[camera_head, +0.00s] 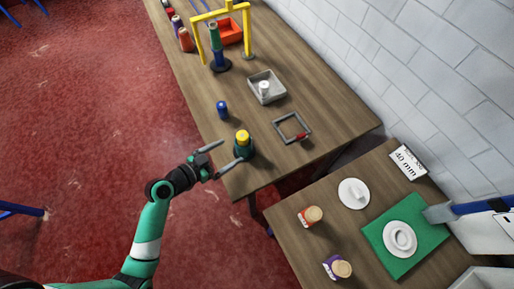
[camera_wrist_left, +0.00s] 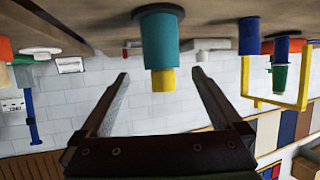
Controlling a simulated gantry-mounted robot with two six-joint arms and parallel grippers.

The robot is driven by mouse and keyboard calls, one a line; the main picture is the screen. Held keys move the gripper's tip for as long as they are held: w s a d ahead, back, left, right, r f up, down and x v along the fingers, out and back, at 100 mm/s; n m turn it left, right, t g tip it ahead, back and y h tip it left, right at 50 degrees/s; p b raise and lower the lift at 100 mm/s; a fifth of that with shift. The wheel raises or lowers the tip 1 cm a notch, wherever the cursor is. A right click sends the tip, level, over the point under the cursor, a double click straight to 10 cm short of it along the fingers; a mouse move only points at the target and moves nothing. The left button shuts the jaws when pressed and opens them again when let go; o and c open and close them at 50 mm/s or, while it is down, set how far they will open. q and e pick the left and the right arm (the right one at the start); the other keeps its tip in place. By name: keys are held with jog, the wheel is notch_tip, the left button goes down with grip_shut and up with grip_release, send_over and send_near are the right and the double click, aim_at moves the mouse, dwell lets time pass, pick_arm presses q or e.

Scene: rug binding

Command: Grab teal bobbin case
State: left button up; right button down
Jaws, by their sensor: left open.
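The teal bobbin case (camera_head: 245,152) stands upright near the front left edge of the long wooden table, with a yellow top (camera_head: 242,136). My left gripper (camera_head: 233,151) is open at its near left side, with one finger on either side of the case's near face. In the left wrist view, which is upside down, the teal body (camera_wrist_left: 160,42) and yellow part (camera_wrist_left: 163,80) appear between the open fingertips (camera_wrist_left: 161,73). Contact cannot be told. The gripper holds nothing. My right gripper is in neither view.
A small blue spool (camera_head: 222,109) stands behind the case. A grey square frame (camera_head: 281,124) and grey tray (camera_head: 276,97) lie to the right. A yellow arch (camera_head: 201,45) stands farther back. The second table holds a green mat (camera_head: 385,262) and white discs.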

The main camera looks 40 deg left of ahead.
aim_at(237, 146)
pick_arm(q)
jog(key=x, duration=0.6)
jog(key=shift+b, duration=0.35)
jog(key=b+x, duration=0.1)
jog(key=x, duration=0.4)
jog(key=shift+w+a+r, duration=0.1)
jog(key=shift+w, duration=0.1)
jog(key=shift+c, duration=0.2)
jog(key=shift+r, duration=0.1)
grip_shut()
